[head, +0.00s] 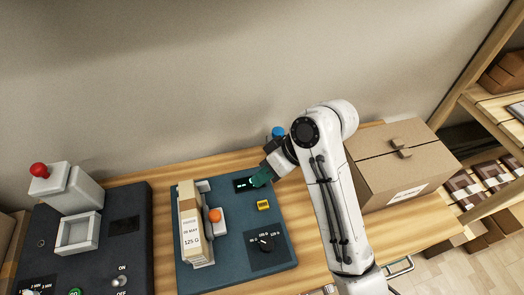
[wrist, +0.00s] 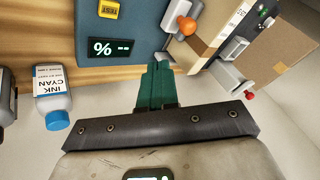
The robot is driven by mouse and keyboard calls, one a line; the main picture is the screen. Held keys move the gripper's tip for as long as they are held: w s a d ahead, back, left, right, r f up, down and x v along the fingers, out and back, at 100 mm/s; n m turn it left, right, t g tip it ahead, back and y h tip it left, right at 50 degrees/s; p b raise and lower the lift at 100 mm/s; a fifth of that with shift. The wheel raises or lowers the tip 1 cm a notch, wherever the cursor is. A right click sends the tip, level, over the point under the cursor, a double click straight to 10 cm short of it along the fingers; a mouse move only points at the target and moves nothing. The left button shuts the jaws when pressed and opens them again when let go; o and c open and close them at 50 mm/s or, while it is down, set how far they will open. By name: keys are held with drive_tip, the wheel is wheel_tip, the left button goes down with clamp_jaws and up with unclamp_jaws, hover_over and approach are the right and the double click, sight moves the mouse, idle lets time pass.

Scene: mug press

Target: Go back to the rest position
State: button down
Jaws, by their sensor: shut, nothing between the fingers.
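My gripper (head: 262,177) is over the far right part of the blue panel (head: 227,267). Its green fingers are shut with nothing between them. In the wrist view, my gripper (wrist: 160,68) points at the panel's far edge, beside a small dark display (wrist: 113,48) with a percent sign. I cannot tell if the fingertips touch the panel. The panel bears a yellow button (head: 263,205), a black dial (head: 266,243), and an orange knob (head: 215,215) next to an upright labelled box (head: 193,230).
A blue-capped ink bottle (wrist: 52,100) stands on the table close to my gripper. A closed cardboard box (head: 397,165) is right of my arm. A dark machine with a red knob (head: 39,170) is at the left. A shelf (head: 492,108) stands at the far right, and a wall is behind.

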drive_tip(key=s+d+f+m+h, duration=0.1)
drive_tip(key=s+d+f+m, duration=0.1)
drive_tip(key=s+d+f, duration=0.2)
drive_tip(key=s+d+f+m+t+h, duration=0.1)
drive_tip(key=s+d+f+m, duration=0.2)
drive_tip(key=s+d+f, duration=0.2)
drive_tip(key=s+d+f+m+t+h, duration=0.1)
drive_tip(key=s+d+f+m+h, duration=0.1)
drive_tip(key=s+d, duration=0.5)
drive_tip(key=shift+s+d+f+m, duration=0.1)
drive_tip(key=shift+d+f+m, duration=0.15)
drive_tip(key=shift+d+f, duration=0.5)
drive_tip(key=shift+s+d+f+m, duration=0.1)
drive_tip(key=shift+d+f+m, duration=0.15)
drive_tip(key=shift+d+f, duration=0.4)
drive_tip(key=s+d+m+h, duration=0.2)
drive_tip(key=s+d+h, duration=0.1)
drive_tip(key=s+d, duration=0.6)
drive_tip(key=shift+s+m+g, duration=0.3)
drive_tip(key=shift+s, duration=0.25)
